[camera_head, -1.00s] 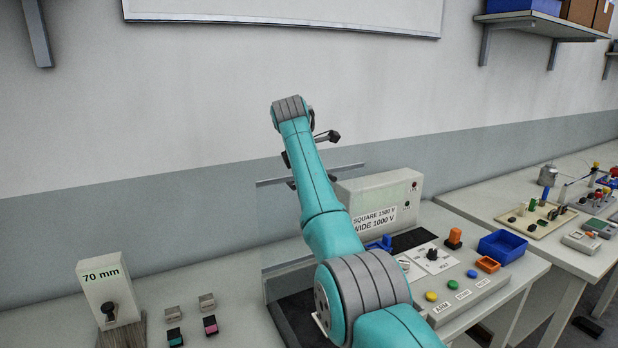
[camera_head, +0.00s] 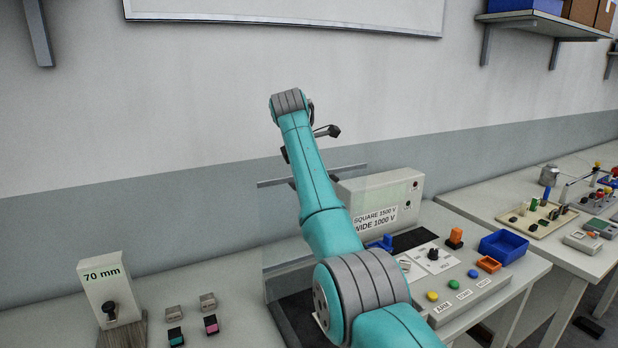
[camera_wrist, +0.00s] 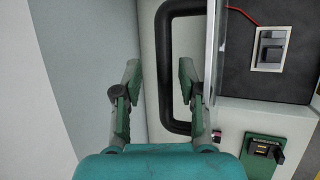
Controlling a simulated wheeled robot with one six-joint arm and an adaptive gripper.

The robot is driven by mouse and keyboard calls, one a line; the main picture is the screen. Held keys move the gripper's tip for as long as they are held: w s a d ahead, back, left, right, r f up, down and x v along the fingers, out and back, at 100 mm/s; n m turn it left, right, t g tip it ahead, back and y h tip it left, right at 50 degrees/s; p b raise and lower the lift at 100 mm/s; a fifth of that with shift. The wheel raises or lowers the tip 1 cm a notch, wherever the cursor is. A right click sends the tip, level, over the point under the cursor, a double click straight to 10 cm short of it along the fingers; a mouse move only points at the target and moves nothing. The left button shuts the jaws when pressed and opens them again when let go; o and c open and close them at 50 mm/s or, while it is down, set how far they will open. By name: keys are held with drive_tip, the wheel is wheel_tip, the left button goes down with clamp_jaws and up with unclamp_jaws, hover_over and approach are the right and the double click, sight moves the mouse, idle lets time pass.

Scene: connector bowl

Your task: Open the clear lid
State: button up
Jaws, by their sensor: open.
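The clear lid (camera_head: 283,222) is a see-through panel at the test station, partly hidden behind my arm in the head view. In the wrist view its pale edge (camera_wrist: 214,45) runs up and down right of my gripper. A black loop handle (camera_wrist: 165,60) stands beside that edge. My gripper (camera_wrist: 160,78) is open, with its two fingertips apart. The long bar of the handle appears between the fingertips in the picture; how deep it sits between them I cannot tell. No contact is visible. In the head view my arm hides the fingers.
The grey box with the voltage label (camera_head: 380,200) stands behind the control panel (camera_head: 450,275) with its coloured buttons. A blue bin (camera_head: 502,246) sits right of it.

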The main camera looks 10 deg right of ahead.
drive_tip(key=v, duration=1)
drive_tip(key=shift+s+r, duration=0.1)
drive_tip(key=shift+r, duration=0.05)
